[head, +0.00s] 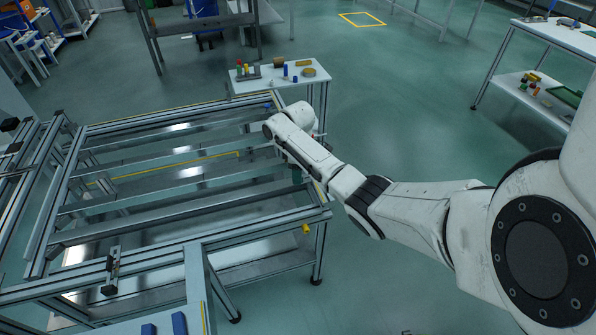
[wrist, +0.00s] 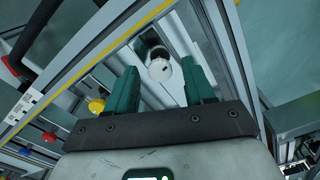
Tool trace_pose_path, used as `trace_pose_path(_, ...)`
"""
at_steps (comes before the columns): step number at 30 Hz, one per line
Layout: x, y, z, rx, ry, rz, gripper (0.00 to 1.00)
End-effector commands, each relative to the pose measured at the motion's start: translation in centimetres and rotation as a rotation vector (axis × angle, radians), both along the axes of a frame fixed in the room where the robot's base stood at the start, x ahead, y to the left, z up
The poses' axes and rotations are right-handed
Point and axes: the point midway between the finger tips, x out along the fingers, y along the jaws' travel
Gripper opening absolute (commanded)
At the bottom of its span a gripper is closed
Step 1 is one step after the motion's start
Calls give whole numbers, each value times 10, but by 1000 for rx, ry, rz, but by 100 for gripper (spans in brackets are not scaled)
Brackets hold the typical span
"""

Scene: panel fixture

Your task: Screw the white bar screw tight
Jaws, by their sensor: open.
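The white bar screw (wrist: 160,69) shows in the wrist view as a small round white head with a dark part at its top. It sits in a light metal profile of the frame. My gripper (wrist: 161,76) is open, and its two green fingers stand left and right of the screw in the picture. I see no contact between fingers and screw, and cannot tell how deep the fingers reach. In the head view my arm extends to the right side of the frame (head: 190,218); the screw is hidden there and the fingers cannot be made out clearly.
A yellow knob (wrist: 97,105) and a red knob (wrist: 48,138) lie left of the fingers in the wrist view. A small table (head: 278,82) with several parts stands behind the frame. A shelf unit (head: 560,40) stands far right. Floor between them is clear.

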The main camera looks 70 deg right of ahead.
Motion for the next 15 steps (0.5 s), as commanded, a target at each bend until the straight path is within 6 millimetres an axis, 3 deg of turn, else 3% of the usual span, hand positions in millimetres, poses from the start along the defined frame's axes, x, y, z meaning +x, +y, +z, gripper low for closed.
trace_pose_path(5, 0, 0, 0, 0, 0, 0, 53)
trace_pose_path(15, 0, 0, 0, 0, 0, 0, 21)
